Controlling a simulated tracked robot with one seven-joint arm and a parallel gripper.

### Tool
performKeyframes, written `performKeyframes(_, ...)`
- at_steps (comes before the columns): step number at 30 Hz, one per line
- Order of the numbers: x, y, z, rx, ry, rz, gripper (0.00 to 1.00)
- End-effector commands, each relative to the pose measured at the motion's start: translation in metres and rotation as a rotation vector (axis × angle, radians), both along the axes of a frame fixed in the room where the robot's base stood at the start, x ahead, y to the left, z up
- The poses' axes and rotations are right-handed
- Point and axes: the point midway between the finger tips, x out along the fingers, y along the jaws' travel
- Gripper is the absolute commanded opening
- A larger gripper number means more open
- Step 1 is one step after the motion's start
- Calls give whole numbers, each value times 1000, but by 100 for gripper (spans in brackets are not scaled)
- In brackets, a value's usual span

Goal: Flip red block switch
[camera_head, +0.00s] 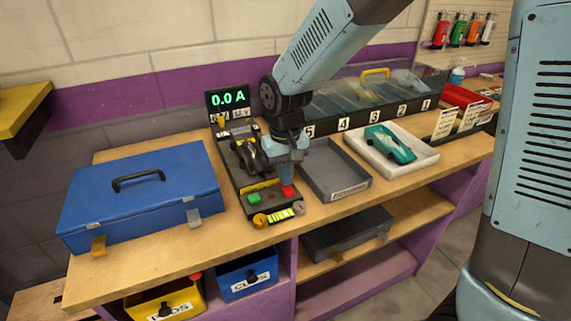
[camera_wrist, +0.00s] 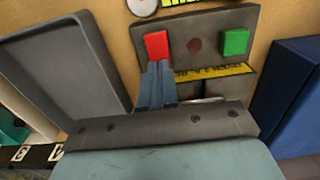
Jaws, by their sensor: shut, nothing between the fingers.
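The red block switch (camera_head: 288,191) sits at the right of the dark control panel (camera_head: 262,206), beside a green block (camera_head: 253,198). In the wrist view the red block (camera_wrist: 157,44) is at the panel's left, the green block (camera_wrist: 235,41) at its right, with a dark red round spot between them. My gripper (camera_head: 287,180) is shut and empty, pointing down at the red block. In the wrist view its fingertips (camera_wrist: 158,68) lie right at the red block's edge; I cannot tell whether they touch it.
A blue case (camera_head: 140,190) stands left of the panel. A grey tray (camera_head: 337,172) lies close on the right, then a white tray (camera_head: 390,150) with a green car body. A display (camera_head: 228,101) reading 0.0 A stands behind. Lidded bins (camera_head: 370,97) line the back.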

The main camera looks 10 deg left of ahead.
Motion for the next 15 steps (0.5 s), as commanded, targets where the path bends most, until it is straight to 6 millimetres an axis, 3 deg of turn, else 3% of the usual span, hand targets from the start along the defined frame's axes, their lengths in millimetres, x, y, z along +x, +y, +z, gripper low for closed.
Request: performKeyframes(15, -2, 5, -4, -6, 10, 9, 0)
